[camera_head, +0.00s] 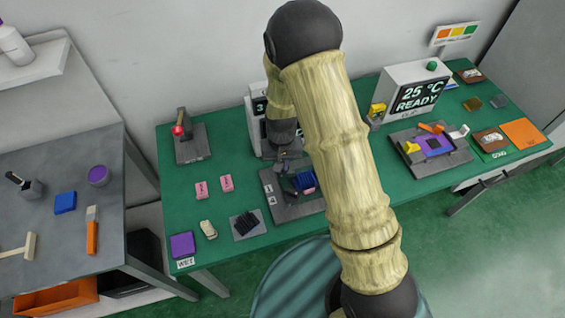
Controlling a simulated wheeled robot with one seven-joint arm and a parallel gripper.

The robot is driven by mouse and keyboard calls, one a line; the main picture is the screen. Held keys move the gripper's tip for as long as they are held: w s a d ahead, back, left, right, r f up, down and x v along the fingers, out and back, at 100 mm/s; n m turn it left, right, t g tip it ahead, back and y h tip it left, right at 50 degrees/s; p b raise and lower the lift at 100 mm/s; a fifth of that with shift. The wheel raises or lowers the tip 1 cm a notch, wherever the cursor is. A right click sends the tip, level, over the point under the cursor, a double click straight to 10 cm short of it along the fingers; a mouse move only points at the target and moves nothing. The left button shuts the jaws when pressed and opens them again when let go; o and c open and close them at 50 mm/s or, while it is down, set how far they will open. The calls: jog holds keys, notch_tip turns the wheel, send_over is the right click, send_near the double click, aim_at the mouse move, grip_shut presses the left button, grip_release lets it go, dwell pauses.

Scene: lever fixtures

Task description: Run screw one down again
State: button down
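My gripper (286,160) hangs at the end of my bamboo-coloured arm, over the back of a dark grey fixture plate (291,210) at the middle of the green bench. Its fingers are small and dark here, so I cannot tell whether they are open, or whether they touch anything. The plate bears a dark blue finned block (304,181) with a bit of pink at its lower edge. Two small white labels (270,194) are on the plate's left side, too small to read surely. I cannot make out screw one. My upper arm hides the plate's right side.
A lever fixture with a red knob (178,131) stands at the left. Two pink blocks (213,187), a black finned block (246,224) and a purple pad (182,245) lie nearer. A white "25 °C READY" unit (412,92) and another fixture (431,148) stand right.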

jog(key=m, duration=0.3)
jog(key=shift+w+a+r+m+p, duration=0.1)
jog(key=shift+a+m+p, duration=0.05)
jog(key=shift+m+p, duration=0.25)
jog(key=shift+a+m+p, duration=0.15)
jog(key=shift+m+p, duration=0.15)
jog(key=shift+m, duration=1.2)
jog(key=shift+w, duration=0.1)
jog(key=c, duration=1.5)
grip_release()
notch_tip(320, 180, up, 17)
jog(key=shift+r+b, duration=0.15)
jog(key=shift+b, duration=0.4)
